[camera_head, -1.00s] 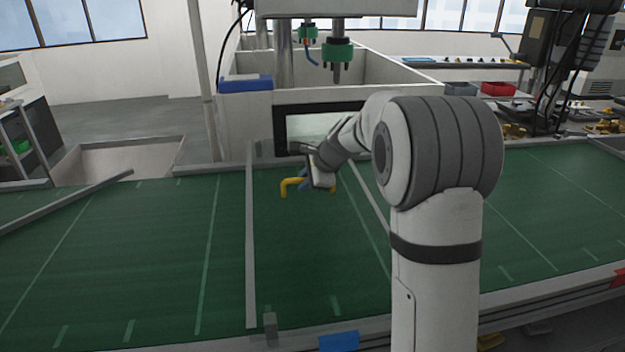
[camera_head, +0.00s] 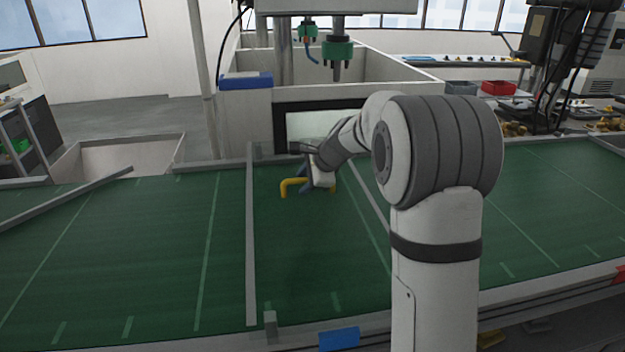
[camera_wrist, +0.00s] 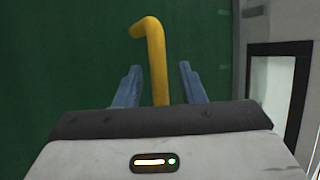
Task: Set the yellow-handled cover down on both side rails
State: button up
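The yellow handle (camera_head: 293,184) shows in the head view as a bent bar over the green surface, between two grey rails. Its right end shows just past my gripper. I cannot make out the cover's plate apart from the green around it. My gripper (camera_head: 305,180) is at the handle's middle. In the wrist view the yellow handle (camera_wrist: 156,65) runs between the blue fingers of my gripper (camera_wrist: 160,85), with a visible gap on each side. The left grey rail (camera_head: 250,240) is in full view. The right grey rail (camera_head: 368,195) is partly behind my arm.
A white tank (camera_head: 245,125) with a dark-framed window (camera_head: 305,127) stands just behind the gripper. A blue box (camera_head: 246,82) sits on its left corner. A loose grey bar (camera_head: 70,198) lies at the left. The green surface (camera_head: 130,255) is clear at the left.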

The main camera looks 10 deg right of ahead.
jog(key=shift+o, duration=0.2)
jog(key=shift+s+f, duration=0.1)
jog(key=shift+f, duration=0.05)
jog(key=v, duration=0.8)
